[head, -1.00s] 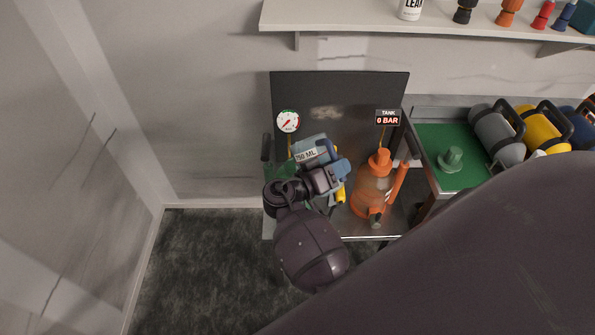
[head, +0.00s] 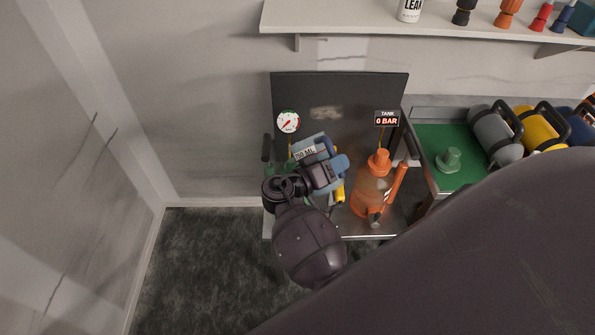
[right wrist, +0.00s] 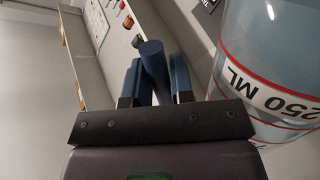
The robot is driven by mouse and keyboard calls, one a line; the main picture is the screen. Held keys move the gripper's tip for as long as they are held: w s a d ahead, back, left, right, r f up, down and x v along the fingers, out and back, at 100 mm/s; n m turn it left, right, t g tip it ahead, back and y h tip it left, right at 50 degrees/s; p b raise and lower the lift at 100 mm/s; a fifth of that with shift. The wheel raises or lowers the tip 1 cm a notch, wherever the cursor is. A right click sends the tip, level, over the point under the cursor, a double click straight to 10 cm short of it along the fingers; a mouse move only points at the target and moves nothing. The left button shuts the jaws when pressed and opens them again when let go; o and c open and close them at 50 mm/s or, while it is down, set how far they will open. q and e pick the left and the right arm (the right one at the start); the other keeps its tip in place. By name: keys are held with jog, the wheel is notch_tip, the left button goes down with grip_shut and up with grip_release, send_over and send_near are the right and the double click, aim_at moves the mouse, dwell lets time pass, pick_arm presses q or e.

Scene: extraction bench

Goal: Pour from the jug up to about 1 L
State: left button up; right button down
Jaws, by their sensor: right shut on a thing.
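The jug (head: 312,146) is blue and see-through, with a white label. In the right wrist view the jug (right wrist: 270,60) fills the right side, and its label reads "250 ML" between red lines. My right gripper (head: 330,172) is shut on the jug's blue handle; its fingers (right wrist: 154,82) stand on both sides of the handle in the right wrist view. The jug is held over the left part of the bench, tilted. An orange tank (head: 372,188) with a see-through body stands to its right. The liquid level cannot be made out. My left gripper is not in view.
A round gauge (head: 288,122) and a "TANK 0 BAR" display (head: 387,118) are at the dark back panel (head: 340,95). Grey (head: 493,135) and yellow canisters (head: 541,127) stand beyond. A shelf (head: 350,17) runs above.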

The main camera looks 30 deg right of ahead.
jog(key=shift+r, duration=0.15)
dwell(0.3)
jog(key=shift+w+r+n+p, duration=0.2)
jog(key=shift+r+n+p, duration=0.1)
jog(key=shift+r, duration=0.15)
dwell(0.9)
jog(key=shift+w+r+n+p, duration=0.3)
jog(key=shift+r+n+p, duration=0.1)
jog(key=shift+p, duration=0.15)
jog(key=shift+r, duration=0.1)
dwell(0.8)
jog(key=shift+w+r, duration=0.15)
jog(key=shift+r, duration=0.05)
dwell(1.1)
